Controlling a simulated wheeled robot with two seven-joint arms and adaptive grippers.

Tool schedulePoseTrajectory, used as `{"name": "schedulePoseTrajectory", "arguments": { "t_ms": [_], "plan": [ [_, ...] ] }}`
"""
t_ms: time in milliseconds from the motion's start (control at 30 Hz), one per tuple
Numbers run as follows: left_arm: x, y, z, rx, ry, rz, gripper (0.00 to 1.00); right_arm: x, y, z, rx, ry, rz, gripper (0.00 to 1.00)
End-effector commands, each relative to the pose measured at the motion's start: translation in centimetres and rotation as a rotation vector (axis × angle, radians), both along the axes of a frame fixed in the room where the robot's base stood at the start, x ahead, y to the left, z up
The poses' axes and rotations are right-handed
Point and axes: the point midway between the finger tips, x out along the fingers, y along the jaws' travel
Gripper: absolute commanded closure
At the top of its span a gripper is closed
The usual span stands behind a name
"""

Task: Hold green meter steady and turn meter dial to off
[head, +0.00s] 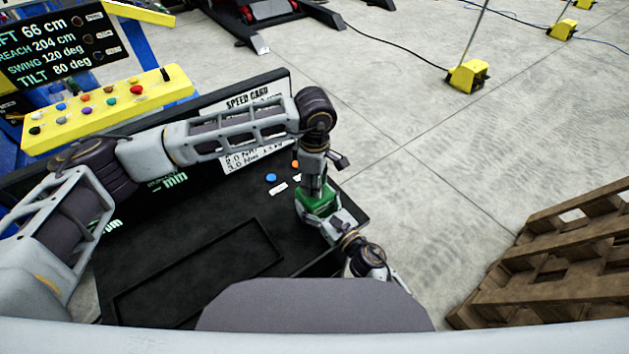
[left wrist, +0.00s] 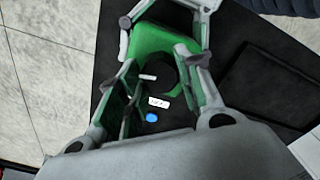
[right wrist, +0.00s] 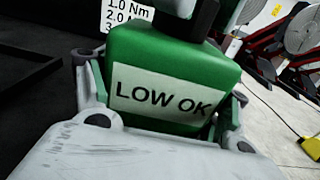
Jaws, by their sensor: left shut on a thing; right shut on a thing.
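The green meter (head: 321,203) stands at the right end of the black bench top. In the right wrist view its front (right wrist: 165,65) carries a white label reading "LOW OK". My right gripper (head: 340,222) is shut around the meter body, one finger on each side of it in the right wrist view (right wrist: 160,90). My left gripper (head: 316,183) comes down from above and is shut at the top of the meter. In the left wrist view its fingers (left wrist: 160,60) close around the dark dial area, but the dial's pointer and setting are hidden.
A blue button (head: 271,177) and small white labels lie beside the meter on the bench (head: 190,225). A speed card (head: 255,155) stands behind. A yellow control panel (head: 108,105) is at left, and a wooden pallet (head: 560,250) at right.

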Motion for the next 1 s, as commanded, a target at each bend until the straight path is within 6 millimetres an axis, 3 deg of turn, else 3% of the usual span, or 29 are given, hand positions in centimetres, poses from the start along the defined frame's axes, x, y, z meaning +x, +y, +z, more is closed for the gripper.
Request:
{"name": "schedulePoseTrajectory", "arguments": {
  "t_ms": [1000],
  "plan": [
    [-0.06,-0.01,0.03,-0.001,0.000,0.803,0.88,-0.01,-0.02,-0.02,0.000,0.001,0.000,0.59]
  ]
}}
